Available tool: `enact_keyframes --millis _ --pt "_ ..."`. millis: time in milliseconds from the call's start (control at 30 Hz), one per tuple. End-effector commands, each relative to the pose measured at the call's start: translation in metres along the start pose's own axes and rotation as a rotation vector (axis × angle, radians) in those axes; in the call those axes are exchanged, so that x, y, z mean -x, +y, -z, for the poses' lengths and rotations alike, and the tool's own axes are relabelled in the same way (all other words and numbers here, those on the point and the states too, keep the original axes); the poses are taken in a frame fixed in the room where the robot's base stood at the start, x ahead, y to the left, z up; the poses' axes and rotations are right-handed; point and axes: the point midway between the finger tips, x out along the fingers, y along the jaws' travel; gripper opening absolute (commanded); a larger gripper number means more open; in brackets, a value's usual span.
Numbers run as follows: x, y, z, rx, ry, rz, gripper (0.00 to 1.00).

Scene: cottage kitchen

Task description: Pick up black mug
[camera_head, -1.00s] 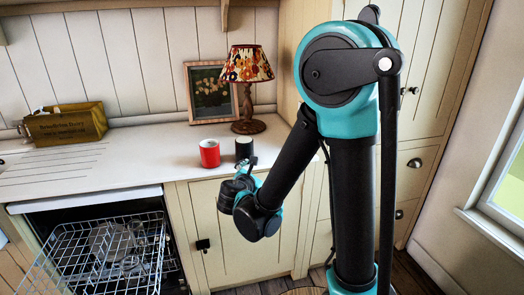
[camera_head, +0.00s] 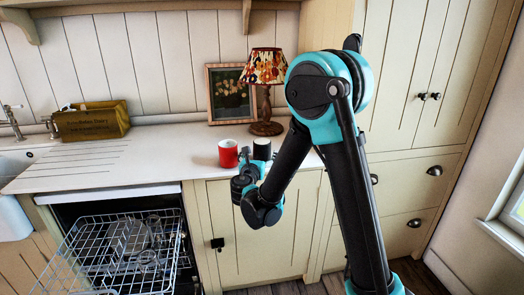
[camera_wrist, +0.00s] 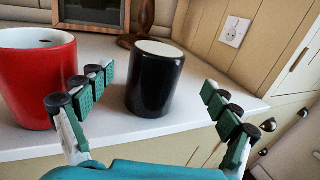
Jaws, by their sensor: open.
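The black mug (camera_wrist: 156,82) stands upright on the white counter, with a pale top. In the head view the black mug (camera_head: 262,148) is just beyond my gripper, partly hidden by it. My gripper (camera_wrist: 160,112) is open and empty in the wrist view. Its left finger is left of the mug and its right finger is right of it, both nearer the camera than the mug. In the head view my gripper (camera_head: 260,165) is at the counter's front edge.
A red mug (camera_head: 228,154) stands just left of the black mug; the red mug (camera_wrist: 38,75) is close to my left finger. A lamp (camera_head: 266,128) and a picture frame (camera_head: 231,95) stand behind. An open dishwasher rack (camera_head: 115,255) is at the lower left.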

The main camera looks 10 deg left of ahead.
Motion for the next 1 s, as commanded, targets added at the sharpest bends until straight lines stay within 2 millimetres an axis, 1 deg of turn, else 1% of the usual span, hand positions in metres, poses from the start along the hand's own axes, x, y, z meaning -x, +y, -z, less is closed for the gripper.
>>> enact_keyframes --millis 33,100,267,367,600,667,900,1000 --pt "-0.007 -0.001 0.0 0.0 0.0 0.002 0.9" --pt "-0.012 0.0 0.0 0.0 0.0 0.0 0.9" --pt "-0.018 0.0 0.0 -0.001 0.0 0.0 0.9" --pt "-0.026 0.002 0.001 -0.001 0.0 0.001 0.9" --pt "-0.06 0.005 0.002 -0.001 0.0 0.001 0.9" --pt "-0.065 0.005 0.002 -0.001 0.0 0.001 0.9" --pt "-0.067 0.005 0.002 -0.001 0.0 0.0 0.9" --pt "-0.067 0.005 0.002 -0.001 0.0 0.0 0.77"
